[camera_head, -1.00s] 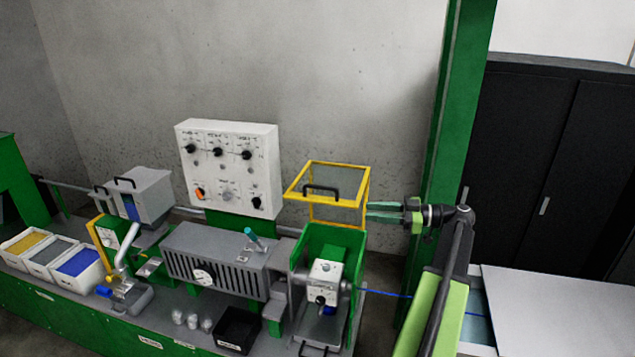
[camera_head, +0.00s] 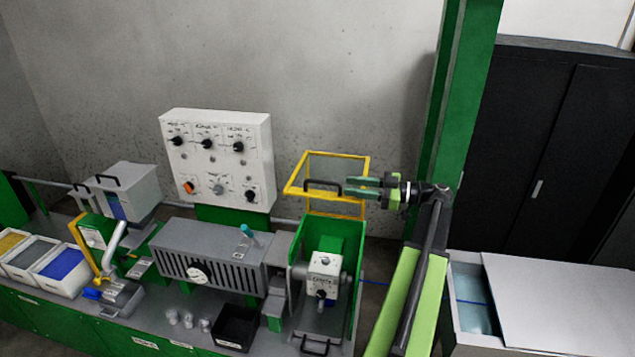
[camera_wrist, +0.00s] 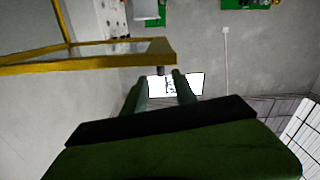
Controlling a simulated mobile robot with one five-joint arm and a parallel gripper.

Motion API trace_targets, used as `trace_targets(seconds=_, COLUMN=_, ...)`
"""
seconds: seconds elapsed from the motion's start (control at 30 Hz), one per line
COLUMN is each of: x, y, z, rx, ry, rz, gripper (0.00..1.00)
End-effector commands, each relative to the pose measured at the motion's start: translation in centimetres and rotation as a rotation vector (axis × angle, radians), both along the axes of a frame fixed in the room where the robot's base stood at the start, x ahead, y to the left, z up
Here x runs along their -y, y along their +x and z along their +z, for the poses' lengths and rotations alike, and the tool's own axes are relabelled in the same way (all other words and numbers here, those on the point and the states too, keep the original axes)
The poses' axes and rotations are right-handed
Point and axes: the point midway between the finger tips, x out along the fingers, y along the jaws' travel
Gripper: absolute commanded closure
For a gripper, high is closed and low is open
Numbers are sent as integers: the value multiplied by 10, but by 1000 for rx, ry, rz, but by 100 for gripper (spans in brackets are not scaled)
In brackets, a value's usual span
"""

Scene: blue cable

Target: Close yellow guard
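The yellow guard (camera_head: 292,187) is a yellow frame with a clear panel and a black handle (camera_head: 322,186) on its front. It stands raised above the green open-topped housing (camera_head: 299,246). In the wrist view the guard's yellow frame (camera_wrist: 95,63) crosses the upper left, and its bar ends just above my fingertips. My gripper (camera_head: 349,186) is at the right side of the guard, with its fingers pointing left toward the handle. Whether a finger touches the frame is unclear.
A green pillar (camera_head: 460,120) stands behind my arm on the right. A white control panel (camera_head: 217,158) stands left of the guard. A grey slotted box (camera_head: 208,262) is on the bench left of the housing. A blue cable (camera_head: 374,282) runs right from the housing.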

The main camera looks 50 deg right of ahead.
Motion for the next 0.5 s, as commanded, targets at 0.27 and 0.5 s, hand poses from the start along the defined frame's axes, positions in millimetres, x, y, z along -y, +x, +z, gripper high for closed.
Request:
trace_targets(seconds=0.27, x=-38, y=59, z=0, rx=-1, ry=1, rz=2, gripper=67)
trace_targets(seconds=0.5, x=-56, y=90, z=0, rx=0, ry=1, rz=-1, gripper=67)
